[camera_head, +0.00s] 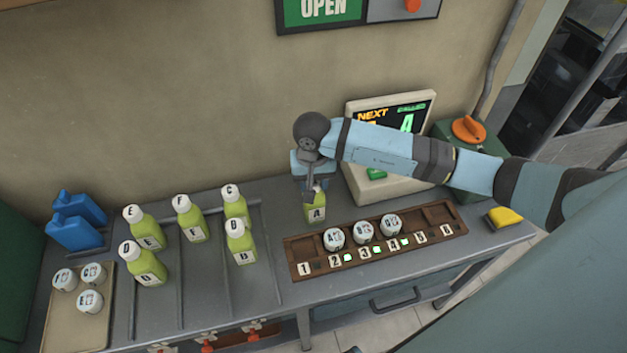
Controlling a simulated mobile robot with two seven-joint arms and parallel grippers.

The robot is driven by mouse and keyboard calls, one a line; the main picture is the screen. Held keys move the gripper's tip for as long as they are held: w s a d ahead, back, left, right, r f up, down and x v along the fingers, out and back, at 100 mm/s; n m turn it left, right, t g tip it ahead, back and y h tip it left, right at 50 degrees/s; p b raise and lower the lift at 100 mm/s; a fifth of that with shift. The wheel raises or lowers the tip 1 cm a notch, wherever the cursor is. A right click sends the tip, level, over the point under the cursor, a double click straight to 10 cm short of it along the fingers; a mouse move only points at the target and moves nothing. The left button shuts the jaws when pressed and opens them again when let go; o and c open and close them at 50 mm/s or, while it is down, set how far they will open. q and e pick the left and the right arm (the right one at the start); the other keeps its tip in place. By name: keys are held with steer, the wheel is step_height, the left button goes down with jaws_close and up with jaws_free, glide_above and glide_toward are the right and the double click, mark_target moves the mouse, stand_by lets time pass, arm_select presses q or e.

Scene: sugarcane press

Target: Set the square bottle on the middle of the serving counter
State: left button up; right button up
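A yellow-green bottle labelled A (316,211) stands upright, or nearly so, behind the numbered wooden rack on the grey counter (262,310). My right gripper (312,186) points down at the top of this bottle, and its body hides the bottle's cap. I cannot tell whether the fingers are closed on the bottle or only around it. I also cannot tell whether the bottle touches the counter. My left gripper is not in view.
Several similar bottles (147,227) with white caps stand at left. The wooden rack (303,245) holds three white-capped items. Blue jugs (75,232) and a tray (64,320) are far left. A display (354,108), a green box with an orange knob (468,129) and a yellow sponge (505,217) are right.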

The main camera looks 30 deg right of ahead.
steer(key=o, duration=0.5)
steer(key=shift+c, duration=0.2)
steer(key=shift+r, duration=0.3)
step_height(320, 180, up, 12)
steer(key=b, duration=0.1)
steer(key=shift+f, duration=0.15)
steer(key=shift+a, duration=0.1)
